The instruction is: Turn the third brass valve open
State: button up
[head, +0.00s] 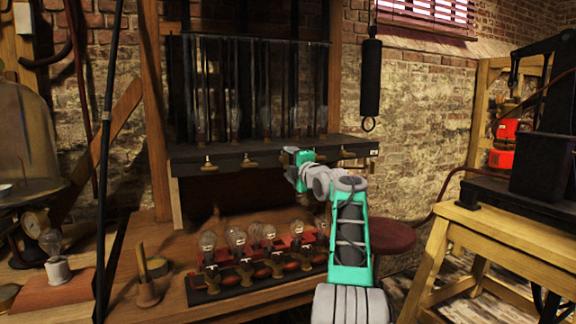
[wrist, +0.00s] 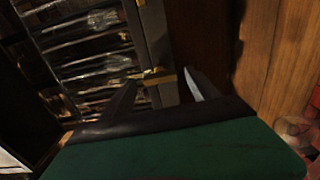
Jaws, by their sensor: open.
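A dark shelf (head: 225,154) carries small brass valves along its front edge. The first valve (head: 208,164) and second valve (head: 249,160) show left of my arm, and another valve (head: 345,153) shows to its right. The third valve's place is hidden behind my gripper (head: 294,157) in the head view. In the wrist view, my gripper (wrist: 158,88) is open, its two dark fingers apart. A small brass valve (wrist: 155,74) shows in the gap near the fingertips. I cannot tell whether either finger touches it or how far it is turned.
Tall glass jars (head: 232,85) stand in a row on the shelf. Below, several bulbs (head: 236,238) sit on a bench rack (head: 212,296). A black cylinder (head: 371,80) hangs at the right. A wooden table (head: 520,238) stands further right.

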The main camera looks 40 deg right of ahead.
jog(key=b+v, duration=0.1)
jog(key=v, duration=0.5)
jog(key=shift+s, duration=0.25)
jog(key=shift+a, duration=0.1)
